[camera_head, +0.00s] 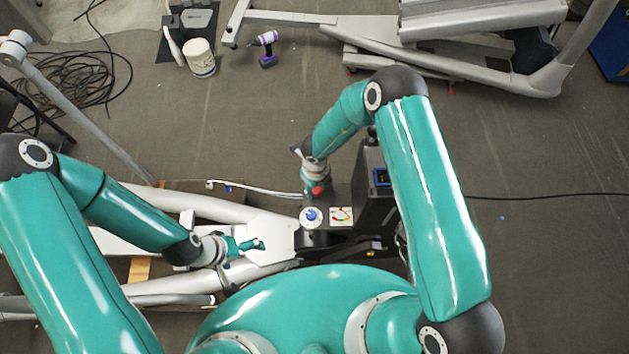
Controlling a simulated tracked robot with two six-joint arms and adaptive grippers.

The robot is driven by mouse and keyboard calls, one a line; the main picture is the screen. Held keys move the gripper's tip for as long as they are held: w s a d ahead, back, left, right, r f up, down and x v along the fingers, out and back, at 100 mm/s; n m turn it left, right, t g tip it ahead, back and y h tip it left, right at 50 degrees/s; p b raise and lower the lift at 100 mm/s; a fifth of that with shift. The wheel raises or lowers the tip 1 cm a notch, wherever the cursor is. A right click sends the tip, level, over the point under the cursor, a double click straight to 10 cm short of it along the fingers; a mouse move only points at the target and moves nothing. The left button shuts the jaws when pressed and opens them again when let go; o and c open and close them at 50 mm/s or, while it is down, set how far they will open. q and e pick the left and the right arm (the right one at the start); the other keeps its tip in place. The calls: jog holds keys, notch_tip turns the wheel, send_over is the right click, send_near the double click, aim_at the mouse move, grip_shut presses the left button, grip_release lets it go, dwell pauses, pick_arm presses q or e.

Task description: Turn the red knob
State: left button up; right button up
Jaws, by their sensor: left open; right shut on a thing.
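The red knob (319,189) is a small red piece on the dark top of the machine, in the middle of the head view. My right gripper (314,182) reaches down onto it from above and is shut on it. The gripper hides part of the knob, so its turned angle cannot be told. My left gripper (257,244) is open and empty over the white frame, to the lower left of the knob and apart from it.
A blue-topped round dial (311,216) and a coloured label (341,216) sit just below the knob. A dark box with a display (381,178) stands to the right. White frame tubes (190,203) lie left.

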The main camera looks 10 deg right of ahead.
jog(key=n, duration=0.2)
jog(key=n+p, duration=0.1)
jog(key=shift+w+r+n, duration=0.1)
jog(key=shift+w+n, duration=0.1)
jog(key=shift+n, duration=0.2)
jog(key=n, duration=0.3)
jog(key=shift+n, duration=0.3)
jog(key=n, duration=0.4)
jog(key=shift+n, duration=2.1)
jog(key=o, duration=1.1)
jog(key=shift+o, duration=0.2)
jog(key=shift+s, duration=0.1)
